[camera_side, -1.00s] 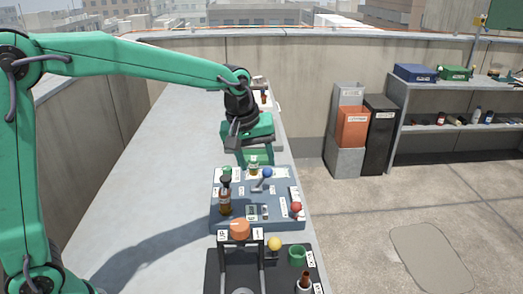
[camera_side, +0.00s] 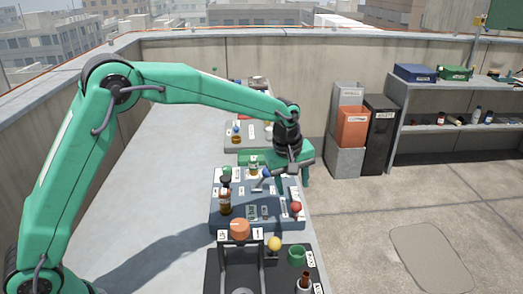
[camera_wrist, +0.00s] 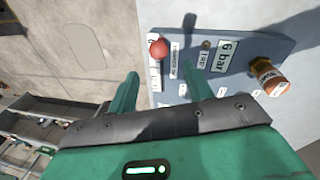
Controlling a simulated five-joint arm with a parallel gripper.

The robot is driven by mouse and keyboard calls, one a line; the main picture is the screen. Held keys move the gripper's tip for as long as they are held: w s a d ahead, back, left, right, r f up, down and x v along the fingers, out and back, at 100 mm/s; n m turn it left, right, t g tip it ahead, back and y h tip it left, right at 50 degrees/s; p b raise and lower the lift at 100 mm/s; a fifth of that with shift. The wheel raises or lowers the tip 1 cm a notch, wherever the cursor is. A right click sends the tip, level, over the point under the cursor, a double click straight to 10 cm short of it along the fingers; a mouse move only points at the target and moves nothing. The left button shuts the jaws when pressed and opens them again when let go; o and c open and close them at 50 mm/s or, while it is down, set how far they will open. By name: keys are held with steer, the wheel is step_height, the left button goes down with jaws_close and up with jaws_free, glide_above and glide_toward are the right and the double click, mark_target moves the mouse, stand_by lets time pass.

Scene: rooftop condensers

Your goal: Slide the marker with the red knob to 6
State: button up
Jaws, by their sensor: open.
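The red knob (camera_side: 296,207) sits near the right edge of the blue-grey panel (camera_side: 236,218). It also shows in the wrist view as a red ball (camera_wrist: 158,47) on a narrow strip at the panel's edge. A white scale strip lies beside it; its numbers are too small to read. My gripper (camera_side: 284,178) is open and empty, above the far right part of the panel. In the wrist view my fingers (camera_wrist: 160,72) stand apart, with the red knob beyond their tips and between their lines. They appear clear of it.
On the panel are a blue-knobbed lever (camera_side: 258,187), an amber bottle-like part (camera_side: 225,204) and a "6 bar" label (camera_wrist: 228,54). A black fixture with an orange knob (camera_side: 240,229) and yellow ball (camera_side: 275,243) stands nearer. Another grey panel (camera_side: 238,146) lies behind.

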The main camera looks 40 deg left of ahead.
mark_target(295, 203)
steer(key=shift+w+d+f, duration=0.1)
steer(key=shift+w+f, duration=0.1)
steer(key=shift+f, duration=1)
steer(key=shift+w+d+f, duration=0.15)
steer(key=shift+f, duration=1.1)
steer(key=shift+w+d+f, duration=0.1)
steer(key=shift+w+f, duration=0.1)
steer(key=shift+f, duration=1)
steer(key=shift+c, duration=0.4)
jaws_close()
